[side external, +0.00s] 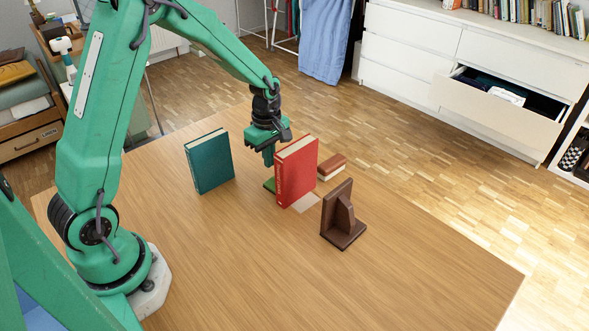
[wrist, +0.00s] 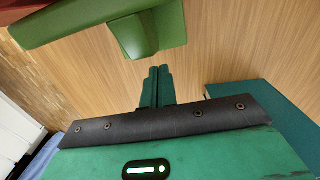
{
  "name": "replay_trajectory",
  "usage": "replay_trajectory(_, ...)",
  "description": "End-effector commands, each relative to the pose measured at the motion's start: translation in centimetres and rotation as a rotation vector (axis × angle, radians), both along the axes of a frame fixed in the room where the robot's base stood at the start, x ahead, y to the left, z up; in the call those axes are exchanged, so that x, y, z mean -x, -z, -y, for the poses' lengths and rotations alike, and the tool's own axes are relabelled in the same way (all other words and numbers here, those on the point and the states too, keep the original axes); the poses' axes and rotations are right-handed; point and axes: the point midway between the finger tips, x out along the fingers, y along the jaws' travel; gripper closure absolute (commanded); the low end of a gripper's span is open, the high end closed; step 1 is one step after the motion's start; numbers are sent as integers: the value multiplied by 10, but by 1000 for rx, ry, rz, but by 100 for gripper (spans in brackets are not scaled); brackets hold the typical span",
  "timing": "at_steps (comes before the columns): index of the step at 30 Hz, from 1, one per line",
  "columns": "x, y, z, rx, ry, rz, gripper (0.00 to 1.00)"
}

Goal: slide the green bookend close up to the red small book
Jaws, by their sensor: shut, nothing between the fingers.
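The green bookend (wrist: 100,25) spans the top of the wrist view, its wedge-shaped brace (wrist: 133,36) facing my fingers. In the side view only a low green piece (side external: 269,185) shows; the rest is hidden behind the red book and gripper. An upright red book (side external: 297,172) stands in front of it. A low reddish-brown book (side external: 331,166) lies to the right; I cannot tell which is the small one. My gripper (side external: 268,157) is shut and empty, pointing down. In the wrist view its fingertips (wrist: 158,72) appear just short of the brace.
A teal book (side external: 209,161) stands upright to the left; it also shows in the wrist view (wrist: 270,110). A brown bookend (side external: 340,215) stands right of the red book. A pale patch (side external: 306,203) lies on the table between them. The front of the table is clear.

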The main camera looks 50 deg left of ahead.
Motion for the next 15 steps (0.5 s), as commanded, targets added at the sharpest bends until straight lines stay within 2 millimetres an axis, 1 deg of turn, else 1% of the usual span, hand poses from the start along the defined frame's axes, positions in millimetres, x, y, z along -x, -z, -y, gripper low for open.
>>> replay_trajectory(5,2,0,-25,0,-5,0,100)
replay_trajectory(15,1,-60,-24,-1,0,5,100)
